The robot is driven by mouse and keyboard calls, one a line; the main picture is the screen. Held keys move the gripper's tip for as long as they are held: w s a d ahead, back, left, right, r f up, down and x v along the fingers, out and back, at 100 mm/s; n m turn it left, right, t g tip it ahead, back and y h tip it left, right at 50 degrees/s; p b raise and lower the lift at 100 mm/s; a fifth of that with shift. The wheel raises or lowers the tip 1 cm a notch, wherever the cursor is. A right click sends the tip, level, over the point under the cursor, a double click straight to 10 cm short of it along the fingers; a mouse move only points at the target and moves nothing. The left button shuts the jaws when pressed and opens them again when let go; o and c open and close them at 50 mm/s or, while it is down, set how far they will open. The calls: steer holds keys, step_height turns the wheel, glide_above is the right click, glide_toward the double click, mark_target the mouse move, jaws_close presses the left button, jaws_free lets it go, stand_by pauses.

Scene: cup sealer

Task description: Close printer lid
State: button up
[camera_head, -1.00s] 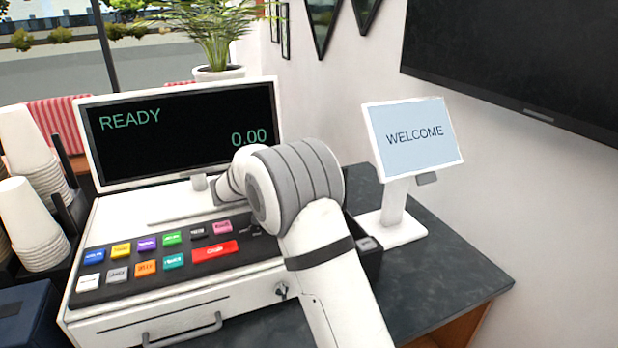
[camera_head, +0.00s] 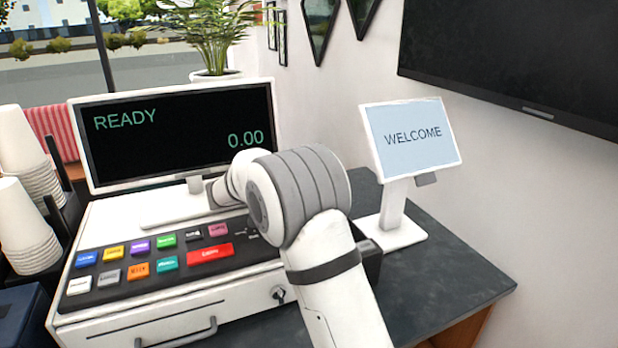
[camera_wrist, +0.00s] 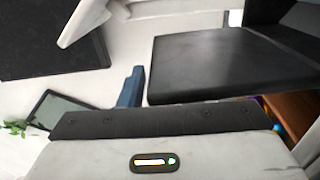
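A dark box, probably the printer (camera_head: 371,262), stands at the right side of the white cash register, mostly hidden behind my arm. In the wrist view a flat black panel (camera_wrist: 235,65) lies just beyond my gripper; it may be the printer's lid, but I cannot tell for sure. My gripper's grey body and dark front bar (camera_wrist: 155,121) fill the bottom of the wrist view. I see no clear gap between fingers and nothing held. Whether the gripper touches the panel is unclear. In the head view my arm hides the gripper.
The cash register (camera_head: 170,310) with its READY display (camera_head: 180,130) stands left of my arm. A WELCOME screen (camera_head: 412,138) stands on the right on the dark counter (camera_head: 450,275). Stacked paper cups (camera_head: 28,225) are at the left. The right front counter is clear.

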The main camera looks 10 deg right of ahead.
steer(key=a, duration=0.2)
steer(key=s+a+b, duration=0.1)
steer(key=a, duration=0.4)
steer(key=shift+s+a, duration=0.25)
steer(key=shift+a, duration=0.05)
steer(key=shift+r, duration=0.1)
